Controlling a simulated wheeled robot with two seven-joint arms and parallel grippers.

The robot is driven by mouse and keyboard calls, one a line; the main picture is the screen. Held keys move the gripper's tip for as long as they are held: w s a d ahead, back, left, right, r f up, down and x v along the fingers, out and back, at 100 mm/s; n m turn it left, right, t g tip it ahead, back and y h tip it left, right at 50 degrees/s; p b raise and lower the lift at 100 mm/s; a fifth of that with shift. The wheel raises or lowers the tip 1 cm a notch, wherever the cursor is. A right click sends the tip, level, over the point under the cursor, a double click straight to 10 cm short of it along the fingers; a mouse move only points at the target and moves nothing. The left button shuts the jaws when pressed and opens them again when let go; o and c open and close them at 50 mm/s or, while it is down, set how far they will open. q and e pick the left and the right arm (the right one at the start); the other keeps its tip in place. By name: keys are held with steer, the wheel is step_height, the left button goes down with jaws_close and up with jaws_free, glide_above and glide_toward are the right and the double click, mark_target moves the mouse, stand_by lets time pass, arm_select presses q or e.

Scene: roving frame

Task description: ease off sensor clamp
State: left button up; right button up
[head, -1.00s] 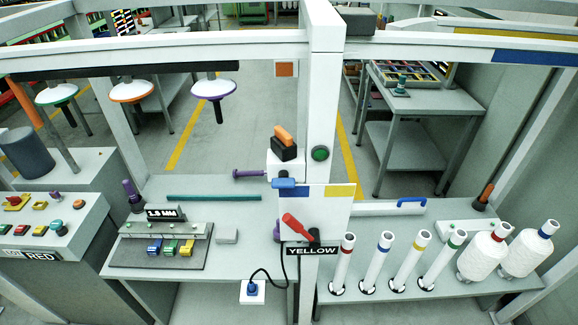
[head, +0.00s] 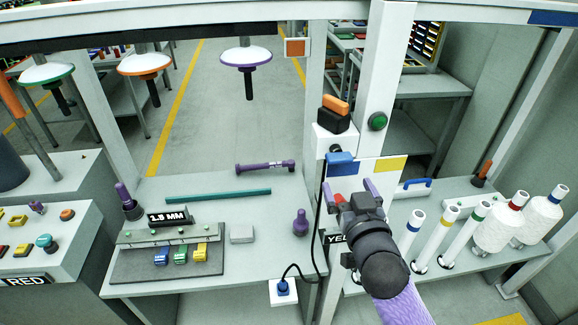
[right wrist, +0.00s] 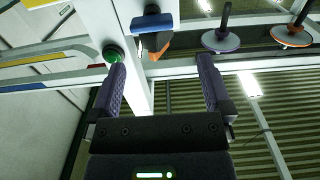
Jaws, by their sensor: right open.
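My right gripper (head: 353,190) is open in front of the post, its purple fingers spread around or in front of a red handle (head: 346,198); I cannot tell if they touch it. On the post is a white box (head: 334,143) with an orange and black part (head: 335,113) on top and a blue block (head: 341,164) below. I cannot tell which part is the sensor clamp. The right wrist view shows the blue block (right wrist: 152,22) beyond the open fingers, with nothing between them. My left gripper is not in view.
A green button (head: 377,121) sits on the post. A purple tool (head: 265,167) and a teal bar (head: 218,195) lie on the left bench (head: 255,260). White posts with coloured bands and spools (head: 497,225) stand at right. Disc-shaped hanging tools (head: 246,57) hang at upper left.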

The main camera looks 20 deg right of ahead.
mark_target(341, 161)
steer(key=x, duration=0.2)
steer(key=d+x, duration=0.1)
steer(key=x, duration=0.2)
steer(key=shift+w+d+r, duration=0.15)
steer(key=shift+d+r, duration=0.05)
steer(key=x, duration=0.4)
steer(key=shift+a+f, duration=0.1)
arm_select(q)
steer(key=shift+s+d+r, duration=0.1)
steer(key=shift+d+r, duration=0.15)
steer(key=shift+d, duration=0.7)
arm_select(e)
steer(key=shift+c, duration=0.9)
steer(key=c, duration=0.9)
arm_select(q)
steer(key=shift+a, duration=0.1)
arm_select(e)
steer(key=shift+o, duration=0.2)
